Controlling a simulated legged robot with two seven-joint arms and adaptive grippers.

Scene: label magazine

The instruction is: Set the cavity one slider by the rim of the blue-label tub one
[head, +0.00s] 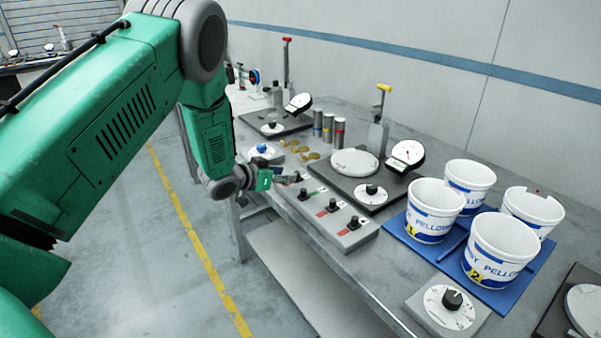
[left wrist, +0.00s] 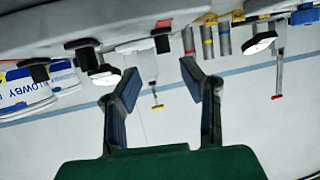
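The slider panel (head: 325,222) is a grey box on the bench's front edge with three black knobs. Which is cavity one I cannot read. Tub one (head: 432,212), white with a blue label and a yellow 1, stands upright on a blue mat; its visible rim looks whole. My left gripper (head: 285,178) is just left of the panel; the left wrist view shows its fingers (left wrist: 162,92) apart, empty. My right gripper is out of view.
Tub two (head: 498,252) and two more tubs stand on the blue mat (head: 480,286); the back right one (head: 533,208) has a notched rim. A dial box (head: 448,308) is in front. A scale (head: 355,162) and gauge (head: 406,155) stand behind the panel.

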